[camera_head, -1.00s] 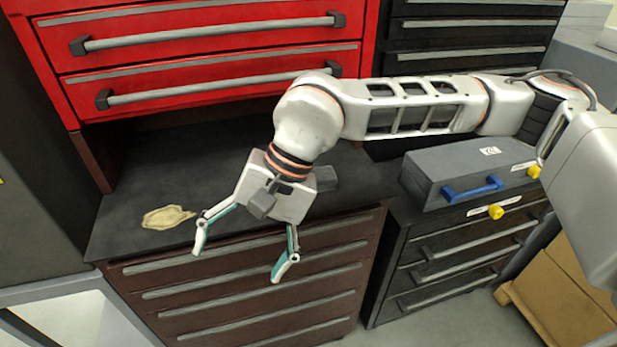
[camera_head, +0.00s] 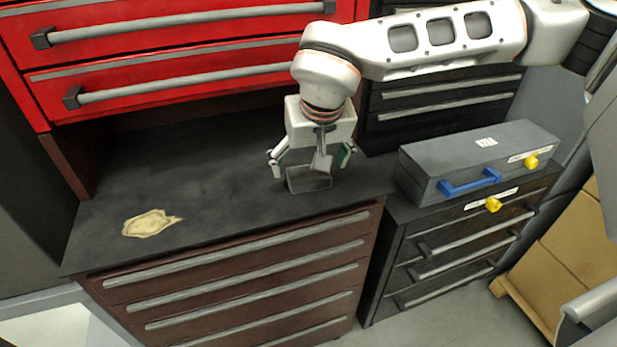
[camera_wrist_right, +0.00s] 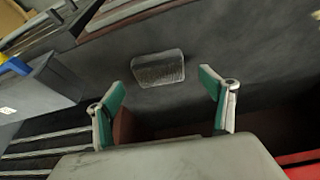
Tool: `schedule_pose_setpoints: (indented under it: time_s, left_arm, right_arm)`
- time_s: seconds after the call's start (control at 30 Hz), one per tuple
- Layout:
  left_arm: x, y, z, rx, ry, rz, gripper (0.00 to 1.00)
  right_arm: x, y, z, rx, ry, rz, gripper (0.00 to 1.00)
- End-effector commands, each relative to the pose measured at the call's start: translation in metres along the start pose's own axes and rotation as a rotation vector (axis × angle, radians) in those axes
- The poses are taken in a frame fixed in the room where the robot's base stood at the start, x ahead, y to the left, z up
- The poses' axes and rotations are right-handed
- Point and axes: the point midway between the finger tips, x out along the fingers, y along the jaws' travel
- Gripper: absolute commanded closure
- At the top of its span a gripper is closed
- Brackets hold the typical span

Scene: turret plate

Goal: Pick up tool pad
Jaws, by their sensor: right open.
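A small dark grey pad (camera_head: 310,183) with a pale rim lies on the black worktop; I take it for the tool pad. It also shows in the right wrist view (camera_wrist_right: 158,68), ahead of the fingertips and between their lines. My right gripper (camera_head: 311,160) is over the worktop just behind the pad in the head view, pointing down. Its two green-lined fingers are spread open, with nothing between them in the right wrist view (camera_wrist_right: 163,92). A grey part of the gripper hides some of the pad in the head view. My left gripper is out of view.
A beige flat patch (camera_head: 150,223) lies at the worktop's left. A grey case (camera_head: 475,160) with a blue handle stands right of the worktop on a black drawer cabinet (camera_head: 455,240). Red drawers (camera_head: 180,60) overhang the back. The worktop's middle left is clear.

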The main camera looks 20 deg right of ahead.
Motion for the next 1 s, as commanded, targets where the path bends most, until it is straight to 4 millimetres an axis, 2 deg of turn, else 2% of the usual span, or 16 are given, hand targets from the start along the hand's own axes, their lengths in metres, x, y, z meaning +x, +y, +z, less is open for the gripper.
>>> schedule_pose_setpoints:
  time_s: [0.2,0.47,0.5,0.63,1.0]
  left_arm:
    - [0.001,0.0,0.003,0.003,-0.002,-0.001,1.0]
    - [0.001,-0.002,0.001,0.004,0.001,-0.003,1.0]
    - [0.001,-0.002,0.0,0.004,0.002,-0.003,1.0]
    - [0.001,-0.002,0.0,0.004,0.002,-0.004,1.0]
    - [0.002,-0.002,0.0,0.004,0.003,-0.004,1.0]
  right_arm:
    - [0.034,0.002,0.0,0.001,-0.005,0.0,0.18]
    - [0.038,0.002,-0.001,0.0,-0.001,-0.001,0.18]
    - [0.038,0.002,-0.001,0.0,-0.001,-0.001,0.23]
    - [0.038,0.002,-0.001,0.0,-0.001,-0.001,0.56]
    - [0.037,0.002,-0.001,0.001,-0.002,-0.001,0.56]
